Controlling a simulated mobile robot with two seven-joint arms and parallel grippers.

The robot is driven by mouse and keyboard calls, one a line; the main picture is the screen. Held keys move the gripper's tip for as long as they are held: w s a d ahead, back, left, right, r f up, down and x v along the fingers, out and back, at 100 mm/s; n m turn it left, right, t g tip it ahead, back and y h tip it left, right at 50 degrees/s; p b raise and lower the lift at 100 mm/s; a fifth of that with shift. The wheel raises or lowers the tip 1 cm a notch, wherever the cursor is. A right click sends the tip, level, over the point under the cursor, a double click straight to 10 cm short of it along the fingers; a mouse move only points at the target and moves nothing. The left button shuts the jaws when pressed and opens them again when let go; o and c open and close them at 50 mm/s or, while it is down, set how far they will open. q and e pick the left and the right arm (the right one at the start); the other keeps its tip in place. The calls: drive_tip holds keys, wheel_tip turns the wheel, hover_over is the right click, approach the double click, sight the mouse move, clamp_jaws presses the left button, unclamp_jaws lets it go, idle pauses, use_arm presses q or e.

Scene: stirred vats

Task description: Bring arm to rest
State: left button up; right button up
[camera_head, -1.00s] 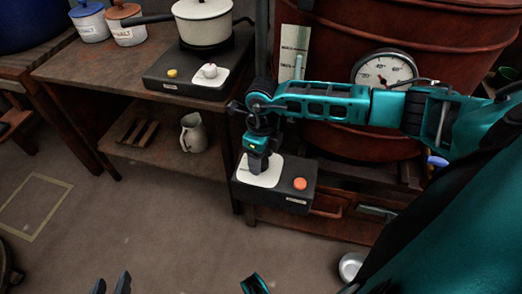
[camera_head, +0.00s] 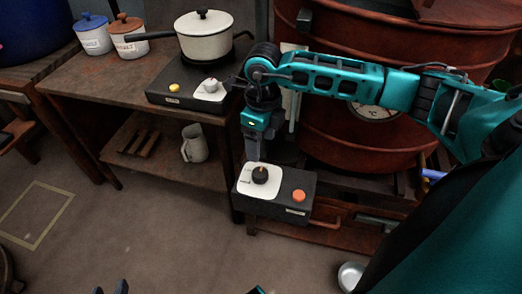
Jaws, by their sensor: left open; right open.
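My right arm reaches in from the right across the front of the rust-red vat (camera_head: 350,140). Its gripper (camera_head: 253,158) points down above the black control box (camera_head: 275,208), just above and behind the dark knob (camera_head: 260,174) on the white plate. The gripper looks empty and apart from the knob. An orange button (camera_head: 299,196) sits on the right of the box. The tips of my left gripper (camera_head: 111,288) show at the bottom edge, apart and with nothing between them. A round dial (camera_head: 376,113) on the vat is partly hidden by my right arm.
A wooden table (camera_head: 80,75) at the left carries a hot plate (camera_head: 185,95) with a cream pot (camera_head: 204,38), and two lidded jars. A jug (camera_head: 194,143) stands on the lower shelf. A metal bowl (camera_head: 350,274) lies on the floor. The middle floor is clear.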

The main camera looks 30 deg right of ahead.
drive_tip(key=shift+r, duration=1.05)
